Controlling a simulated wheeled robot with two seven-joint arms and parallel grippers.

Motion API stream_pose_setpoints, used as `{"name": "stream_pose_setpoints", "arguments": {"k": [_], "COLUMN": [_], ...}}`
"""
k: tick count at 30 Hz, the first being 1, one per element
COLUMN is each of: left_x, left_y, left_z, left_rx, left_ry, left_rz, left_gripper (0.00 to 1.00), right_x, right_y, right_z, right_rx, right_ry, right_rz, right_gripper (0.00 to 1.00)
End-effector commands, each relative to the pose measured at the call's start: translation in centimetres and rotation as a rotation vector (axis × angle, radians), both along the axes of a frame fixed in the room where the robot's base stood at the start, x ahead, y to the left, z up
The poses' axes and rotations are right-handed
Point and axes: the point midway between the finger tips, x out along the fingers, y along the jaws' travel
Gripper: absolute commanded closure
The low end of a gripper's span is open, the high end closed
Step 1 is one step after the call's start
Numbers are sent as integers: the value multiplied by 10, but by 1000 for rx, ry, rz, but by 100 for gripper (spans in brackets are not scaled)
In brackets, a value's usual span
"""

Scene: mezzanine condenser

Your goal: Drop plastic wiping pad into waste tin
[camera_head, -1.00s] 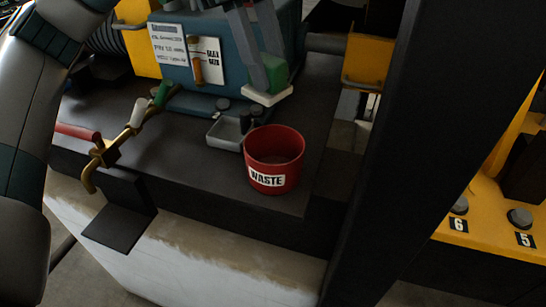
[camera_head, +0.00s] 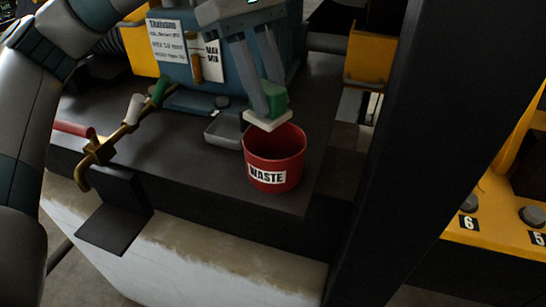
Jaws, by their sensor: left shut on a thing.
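The red waste tin (camera_head: 274,160) with a white WASTE label stands on the dark bench top near its right front corner. My left gripper (camera_head: 264,98) comes down from the top of the view, its fingers shut on the wiping pad (camera_head: 267,121). The pad has a green upper part and a white underside and is held over the left rear part of the tin's rim. I cannot tell whether the pad touches the rim. My right gripper is not in view.
A small grey tray (camera_head: 223,131) sits just left of the tin. A brass pipe (camera_head: 105,150) with coloured handles runs along the left. A dark post (camera_head: 400,130) stands at the right. Bare dark bench top (camera_head: 185,150) lies left of the tin.

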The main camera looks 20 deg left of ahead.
Motion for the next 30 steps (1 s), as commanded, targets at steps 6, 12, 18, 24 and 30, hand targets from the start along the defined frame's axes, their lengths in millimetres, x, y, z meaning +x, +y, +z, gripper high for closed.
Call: {"name": "stream_pose_setpoints", "arguments": {"k": [6, 12, 18, 24, 30], "left_x": [0, 0, 0, 3, 7], "left_y": [0, 0, 0, 3, 12], "left_z": [0, 0, 1, 9, 32], "left_rx": [0, 0, 0, -1, -2], "left_ry": [-1, -1, 0, -1, -2], "left_rz": [0, 0, 0, 2, 3], "left_gripper": [65, 50, 50, 50, 50], "right_x": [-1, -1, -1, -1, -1], "right_y": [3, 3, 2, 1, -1], "right_z": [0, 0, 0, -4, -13], "right_rx": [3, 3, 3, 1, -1], "right_ry": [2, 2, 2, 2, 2], "right_rz": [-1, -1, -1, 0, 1], "right_gripper": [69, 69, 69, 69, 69]}}
